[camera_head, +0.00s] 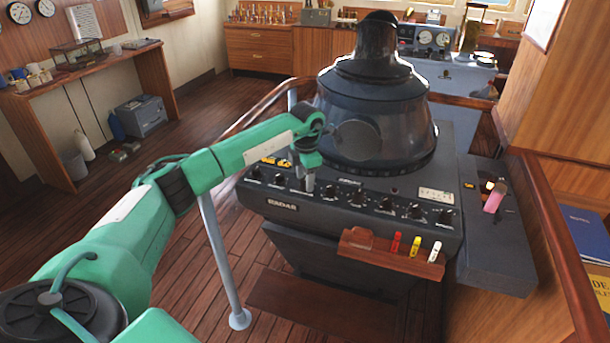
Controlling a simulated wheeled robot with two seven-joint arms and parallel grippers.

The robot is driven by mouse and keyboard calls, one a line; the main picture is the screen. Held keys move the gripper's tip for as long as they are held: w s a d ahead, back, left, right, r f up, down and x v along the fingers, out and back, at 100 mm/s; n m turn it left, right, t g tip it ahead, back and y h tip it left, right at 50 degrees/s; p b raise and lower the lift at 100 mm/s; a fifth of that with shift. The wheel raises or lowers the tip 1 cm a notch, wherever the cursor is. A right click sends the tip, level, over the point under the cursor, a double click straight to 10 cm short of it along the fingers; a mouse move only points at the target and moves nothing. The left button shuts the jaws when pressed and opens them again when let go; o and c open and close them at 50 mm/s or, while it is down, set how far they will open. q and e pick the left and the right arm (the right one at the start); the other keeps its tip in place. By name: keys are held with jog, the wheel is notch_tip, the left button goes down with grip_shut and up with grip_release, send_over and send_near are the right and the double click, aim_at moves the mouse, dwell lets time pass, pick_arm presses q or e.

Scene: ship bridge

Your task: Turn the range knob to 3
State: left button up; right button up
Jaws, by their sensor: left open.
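The dark grey radar console (300,222) stands in the middle, with a row of small dark knobs with pale marks along its sloped front panel. One knob (331,191) shows just right of my left gripper. My left gripper (308,188) points down at the left part of this row and is open. Its fingers cover part of the row, and I cannot tell whether they touch a knob or straddle it. The labels are too small to read, so I cannot tell which knob is the range knob or where it points. My right gripper is not in view.
A large black viewing hood (375,100) rises behind the knobs. A wooden holder (375,250) with red, yellow and white markers juts from the console's front. A pink object (494,197) lies on the right side panel. A wooden rail (255,108) runs behind left.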

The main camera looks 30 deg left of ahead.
pick_arm(q)
jog(key=shift+c, duration=0.5)
jog(key=c, duration=0.9)
jog(key=shift+n, duration=0.4)
jog(key=n+b, duration=0.1)
jog(key=n, duration=0.2)
jog(key=shift+n, duration=0.3)
jog(key=shift+n+g+b, duration=0.3)
jog(key=shift+n+b, duration=0.05)
jog(key=shift+n, duration=1.95)
jog(key=shift+w, duration=0.1)
jog(key=o, duration=1)
